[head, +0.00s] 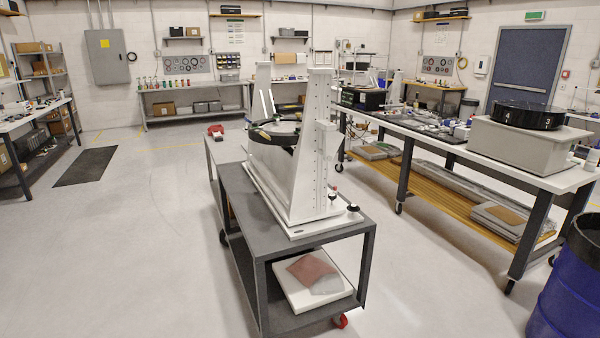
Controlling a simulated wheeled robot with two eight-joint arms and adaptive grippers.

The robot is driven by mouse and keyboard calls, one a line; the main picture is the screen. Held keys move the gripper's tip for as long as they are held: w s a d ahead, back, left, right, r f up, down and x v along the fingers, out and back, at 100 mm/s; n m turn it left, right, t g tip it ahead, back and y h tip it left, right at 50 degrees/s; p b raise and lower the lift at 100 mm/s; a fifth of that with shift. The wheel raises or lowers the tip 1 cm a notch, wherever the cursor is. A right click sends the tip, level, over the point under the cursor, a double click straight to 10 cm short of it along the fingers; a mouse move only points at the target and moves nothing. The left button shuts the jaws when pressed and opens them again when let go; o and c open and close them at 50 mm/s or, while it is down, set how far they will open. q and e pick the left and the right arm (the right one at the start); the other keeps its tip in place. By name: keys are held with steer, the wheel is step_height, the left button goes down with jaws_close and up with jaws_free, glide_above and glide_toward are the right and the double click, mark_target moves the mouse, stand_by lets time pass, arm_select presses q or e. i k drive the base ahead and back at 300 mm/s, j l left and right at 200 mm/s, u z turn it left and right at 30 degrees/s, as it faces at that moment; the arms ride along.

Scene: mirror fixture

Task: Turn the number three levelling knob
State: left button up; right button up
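The white mirror fixture (298,180) stands on a grey wheeled cart (305,252) in the middle of the head view. A dark round mirror ring (275,133) sits between its uprights. Small dark knobs show at the right front of its base: one beside the upright (333,198) and one at the base corner (352,208). A thin rod with a red end runs near them. No knob numbers are readable, so I cannot tell which is number three. The far side of the base is hidden by the fixture. Neither of my grippers is in view.
A long workbench (430,140) with a black disc on a grey box (525,115) stands to the right. A blue drum (568,290) is at the lower right. The cart's lower shelf holds a white slab with cloths (315,275).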

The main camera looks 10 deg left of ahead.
mark_target(332, 196)
steer(key=i+l+u, duration=0.15)
steer(key=u, duration=0.2)
steer(key=i+l+u, duration=0.3)
steer(key=l+u, duration=0.1)
steer(key=u, duration=0.25)
steer(key=i+l, duration=0.15)
steer(key=l, duration=0.2)
steer(key=i+l+u, duration=0.15)
steer(key=i+l, duration=0.2)
steer(key=l, duration=0.3)
steer(key=i+l+u, duration=0.1)
steer(key=l, duration=0.25)
steer(key=i+l, duration=0.15)
steer(key=l, duration=0.25)
steer(key=i+l+u, duration=0.15)
steer(key=l, duration=0.2)
steer(key=i+l, duration=0.1)
steer(key=l, duration=0.25)
steer(key=i+l+u, duration=0.1)
steer(key=l, duration=0.3)
steer(key=i+l, duration=0.1)
steer(key=l, duration=0.25)
steer(key=i+l, duration=0.1)
steer(key=l, duration=0.25)
steer(key=i+l, duration=0.1)
steer(key=l, duration=0.25)
steer(key=i+l, duration=0.1)
steer(key=l, duration=0.3)
